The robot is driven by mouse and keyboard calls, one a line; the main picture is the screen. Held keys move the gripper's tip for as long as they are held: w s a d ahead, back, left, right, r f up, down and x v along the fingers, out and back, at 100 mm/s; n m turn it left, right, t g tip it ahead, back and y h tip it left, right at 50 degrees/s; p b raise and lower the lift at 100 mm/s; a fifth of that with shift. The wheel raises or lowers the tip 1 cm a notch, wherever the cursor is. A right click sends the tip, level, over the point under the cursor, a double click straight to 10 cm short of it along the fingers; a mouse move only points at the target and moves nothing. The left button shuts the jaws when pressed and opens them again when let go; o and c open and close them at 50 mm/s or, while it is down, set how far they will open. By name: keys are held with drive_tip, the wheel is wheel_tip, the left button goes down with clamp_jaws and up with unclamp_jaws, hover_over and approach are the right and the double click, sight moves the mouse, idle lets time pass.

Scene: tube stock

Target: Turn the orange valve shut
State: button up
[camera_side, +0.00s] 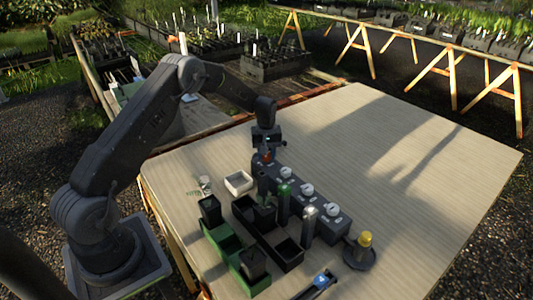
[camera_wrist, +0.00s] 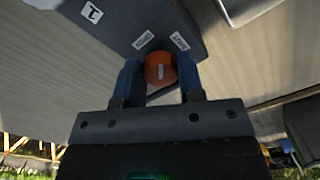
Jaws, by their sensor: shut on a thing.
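The orange valve (camera_wrist: 159,66) is a round orange knob on a dark grey block (camera_wrist: 120,20). In the side view the valve (camera_side: 266,156) shows as a small orange spot at the far end of a row of valves. My gripper (camera_wrist: 160,82) has its two blue-grey fingers on either side of the knob, shut on it. In the side view my gripper (camera_side: 266,150) points down over the far end of the block. Two small white labels sit beside the knob; their words are hard to read. The knob's stem and pointer are hidden.
Several white knobs (camera_side: 307,189) line the same block. Green and metal tubes (camera_side: 309,225) stand before it. A black tray (camera_side: 289,262), green tray (camera_side: 222,241), white box (camera_side: 239,180) and yellow-topped item (camera_side: 364,240) stand nearby. The table's right side (camera_side: 440,165) is clear.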

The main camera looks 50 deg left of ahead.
drive_tip(key=m, duration=0.4)
drive_tip(key=shift+a+m, duration=0.1)
drive_tip(key=shift+m, duration=0.2)
drive_tip(key=m, duration=0.4)
drive_tip(key=shift+m, duration=0.4)
drive_tip(key=o, duration=0.9)
wheel_tip(320, 180, up, 14)
drive_tip(key=shift+f, duration=0.1)
